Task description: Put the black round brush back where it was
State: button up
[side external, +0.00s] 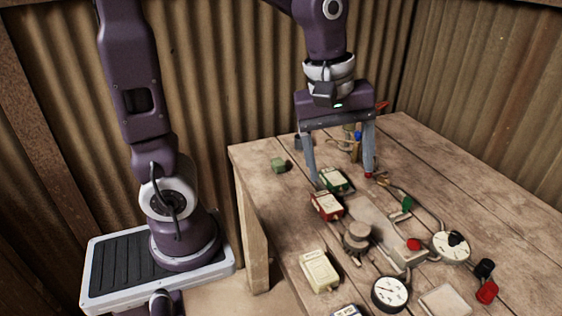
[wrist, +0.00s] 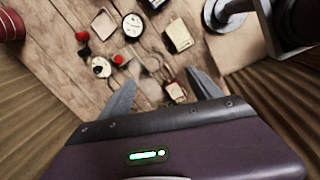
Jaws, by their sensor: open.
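My gripper (side external: 340,177) is open, pointing down over the far part of the wooden table, its fingers on either side of the green box (side external: 334,180). Nothing shows held between the fingers, which also appear apart in the wrist view (wrist: 163,90). I cannot pick out the black round brush for certain. Small dark round things in the side view are a black knob-like piece (side external: 455,239) on a white dial, a black piece (side external: 484,267) at the right, and a dark cup-like thing (side external: 300,142) behind the gripper.
A red box (side external: 327,206), a grey round fitting (side external: 357,235), a cream box (side external: 319,271), a gauge (side external: 390,293) and a red-button box (side external: 413,246) crowd the table's middle. The far right of the table is clear.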

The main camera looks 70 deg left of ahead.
jog(key=s+r+m+t, duration=0.2)
jog(key=s+m+t, duration=0.1)
jog(key=s+m, duration=0.9)
jog(key=shift+s+a+r+m+t+y, duration=0.15)
jog(key=shift+a+r+m+t+y, duration=0.25)
jog(key=shift+m, duration=0.5)
